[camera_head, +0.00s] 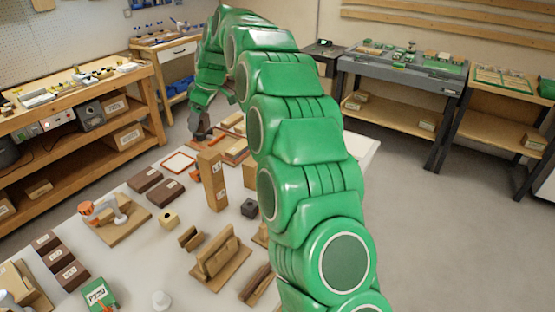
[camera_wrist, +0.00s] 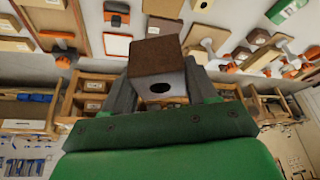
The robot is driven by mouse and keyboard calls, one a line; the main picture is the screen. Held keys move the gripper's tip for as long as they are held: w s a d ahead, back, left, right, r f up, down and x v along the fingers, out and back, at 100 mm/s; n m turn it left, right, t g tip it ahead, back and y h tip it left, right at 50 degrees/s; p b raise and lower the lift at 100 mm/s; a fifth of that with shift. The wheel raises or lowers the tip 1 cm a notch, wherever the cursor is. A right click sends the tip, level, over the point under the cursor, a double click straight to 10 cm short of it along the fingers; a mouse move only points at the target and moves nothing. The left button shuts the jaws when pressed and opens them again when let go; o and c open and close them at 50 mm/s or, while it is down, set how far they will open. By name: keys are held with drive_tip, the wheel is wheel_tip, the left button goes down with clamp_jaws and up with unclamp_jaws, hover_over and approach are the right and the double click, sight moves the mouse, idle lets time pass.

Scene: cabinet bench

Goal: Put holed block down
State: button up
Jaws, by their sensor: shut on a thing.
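My gripper (camera_head: 201,128) is at the far end of the white table in the head view, small and partly unclear. In the wrist view my gripper (camera_wrist: 163,80) has its two grey fingers on either side of the holed block (camera_wrist: 153,52). The block has a brown face and a paler grey face with a dark round hole. It sits between the fingers, and the gripper is shut on it. In the head view I cannot clearly make out the block. Whether it touches a surface below is not clear.
An orange-rimmed white square (camera_head: 178,162) lies near my gripper. A tall cardboard block (camera_head: 212,180) stands nearer. Brown boxes (camera_head: 145,180), a yellow holed block (camera_head: 168,218), a dark block (camera_head: 249,208) and wooden racks (camera_head: 220,260) occupy the table. Bare white tabletop lies between them.

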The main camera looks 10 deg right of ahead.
drive_tip(key=w+d+m+t+h, duration=0.1)
drive_tip(key=w+d+m, duration=0.1)
drive_tip(key=d, duration=1.2)
drive_tip(key=w+d+m+t, duration=0.1)
drive_tip(key=w+d+m, duration=0.2)
drive_tip(key=d, duration=1.1)
wheel_tip(320, 180, down, 18)
drive_tip(key=shift+w+f, duration=1.55)
drive_tip(key=shift+w, duration=0.65)
drive_tip(key=shift+w+f, duration=1.6)
drive_tip(key=shift+w, duration=0.65)
drive_tip(key=shift+w+f, duration=1.55)
drive_tip(key=shift+w, duration=0.65)
drive_tip(key=shift+w+f, duration=0.1)
drive_tip(key=shift+f, duration=0.1)
drive_tip(key=shift+w+f, duration=0.1)
drive_tip(key=shift+f, duration=1.5)
drive_tip(key=shift+f, duration=0.2)
